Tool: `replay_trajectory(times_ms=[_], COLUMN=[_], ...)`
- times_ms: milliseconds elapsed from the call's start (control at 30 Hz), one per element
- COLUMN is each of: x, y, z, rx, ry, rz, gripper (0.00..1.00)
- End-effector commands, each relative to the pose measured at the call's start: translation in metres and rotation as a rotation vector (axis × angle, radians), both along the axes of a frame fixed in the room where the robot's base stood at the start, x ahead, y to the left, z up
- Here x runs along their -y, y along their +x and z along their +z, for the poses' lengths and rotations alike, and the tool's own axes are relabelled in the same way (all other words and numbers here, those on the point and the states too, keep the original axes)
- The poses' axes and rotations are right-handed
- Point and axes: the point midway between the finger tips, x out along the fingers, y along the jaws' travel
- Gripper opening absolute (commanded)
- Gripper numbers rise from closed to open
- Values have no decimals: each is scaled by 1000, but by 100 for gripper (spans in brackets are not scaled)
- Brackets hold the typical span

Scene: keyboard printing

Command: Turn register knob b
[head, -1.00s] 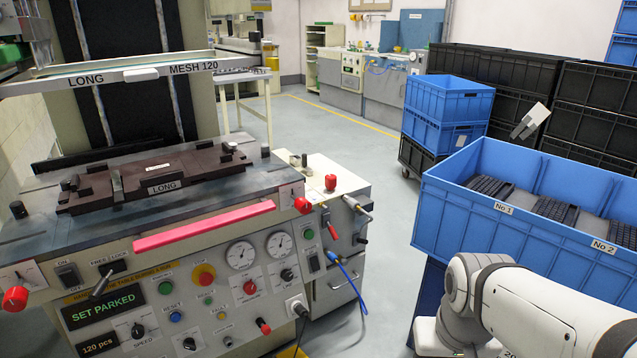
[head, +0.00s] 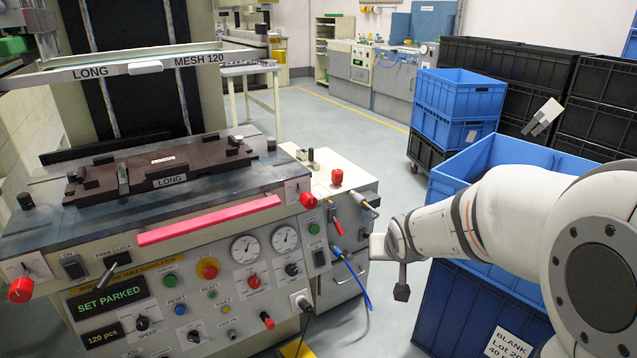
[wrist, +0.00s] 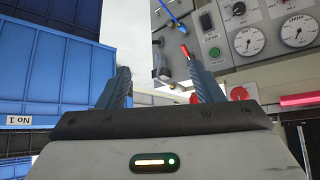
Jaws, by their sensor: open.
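Several red knobs show on the printing machine (head: 230,225) in the head view: one at its left front (head: 20,290), one at its right front corner (head: 308,201), and one on the side cabinet (head: 337,177). I cannot read which of them is register knob b. My gripper (head: 386,268) is open and empty, to the right of the machine and apart from it. In the wrist view its two fingers (wrist: 160,72) stand apart, with the machine front beyond, turned over in the picture. A red part (wrist: 238,92) shows just right of the right finger.
A blue hose (head: 358,280) hangs beside the cabinet near my gripper. A large blue bin (head: 455,315) stands right, partly behind my arm. Blue crates (head: 455,98) and black crates (head: 495,68) stand farther back. Grey floor (head: 345,140) is open between machine and crates.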

Motion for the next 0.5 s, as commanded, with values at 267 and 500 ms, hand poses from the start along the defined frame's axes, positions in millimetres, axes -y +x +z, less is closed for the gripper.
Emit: replay_trajectory(times_ms=[267, 500], x=[-76, -143], y=[142, 186], z=[-9, -21], rx=[426, 658], ry=[210, 467], rz=[155, 315], gripper=[60, 60])
